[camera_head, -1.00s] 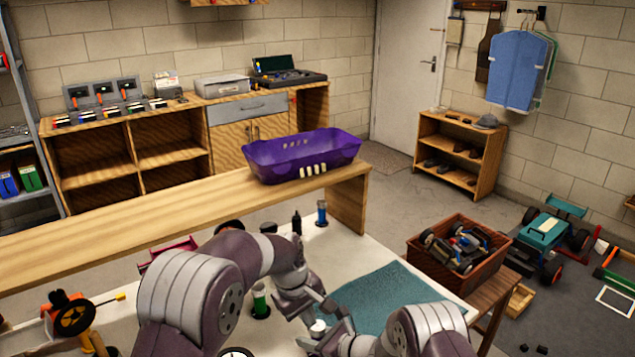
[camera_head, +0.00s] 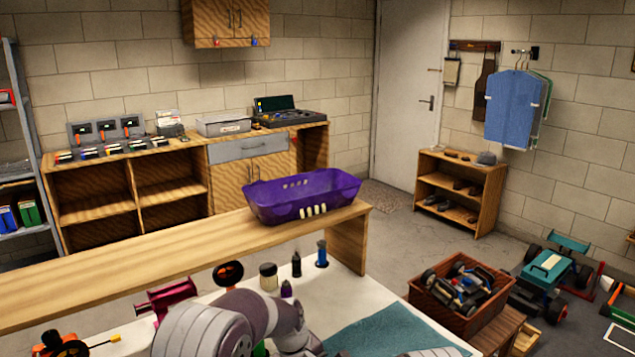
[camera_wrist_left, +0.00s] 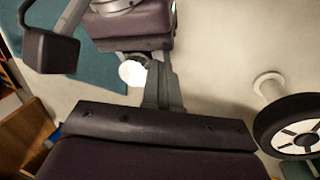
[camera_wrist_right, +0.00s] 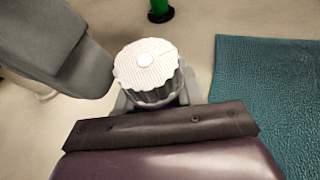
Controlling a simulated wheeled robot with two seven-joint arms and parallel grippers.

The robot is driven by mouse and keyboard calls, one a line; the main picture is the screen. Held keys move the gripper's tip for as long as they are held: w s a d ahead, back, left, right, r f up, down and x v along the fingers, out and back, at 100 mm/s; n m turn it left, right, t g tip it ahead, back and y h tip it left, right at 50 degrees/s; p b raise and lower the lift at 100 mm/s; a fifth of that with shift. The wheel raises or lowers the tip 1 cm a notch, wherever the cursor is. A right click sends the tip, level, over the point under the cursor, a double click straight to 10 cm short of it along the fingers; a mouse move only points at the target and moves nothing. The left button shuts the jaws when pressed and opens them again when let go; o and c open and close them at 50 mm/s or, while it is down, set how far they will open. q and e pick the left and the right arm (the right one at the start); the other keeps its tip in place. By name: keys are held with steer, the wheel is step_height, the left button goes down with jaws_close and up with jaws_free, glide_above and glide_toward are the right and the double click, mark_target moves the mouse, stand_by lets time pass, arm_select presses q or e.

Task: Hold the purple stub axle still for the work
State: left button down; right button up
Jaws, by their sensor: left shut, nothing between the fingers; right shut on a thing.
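I cannot make out the purple stub axle in any view. What lies under this piece is hidden. In the left wrist view a white round end (camera_wrist_left: 132,72) shows beside the fingers of my left gripper (camera_wrist_left: 160,72), which is shut and empty. The right gripper's body is just beyond it. Part of my left gripper also shows at upper left in the right wrist view. In the head view both gripper tips are out of frame.
A teal mat (camera_head: 385,333) lies on the white bench, beside the grippers. A black wheel (camera_wrist_left: 297,125) and a white post (camera_wrist_left: 268,84) stand nearby. Small bottles (camera_head: 322,254) and a magenta tool (camera_head: 166,298) are farther back. A purple tray (camera_head: 302,200) sits on the raised shelf.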

arm_select(q)
steer(key=shift+w+d, duration=0.1)
steer(key=shift+w+a, duration=0.15)
steer(key=shift+a, duration=0.05)
steer(key=shift+w+a, duration=0.5)
steer(key=shift+w, duration=0.4)
stand_by(0.5)
steer(key=shift+a, duration=0.15)
steer(key=d+v, duration=0.1)
steer(key=v, duration=0.5)
steer(key=shift+w+a, duration=0.25)
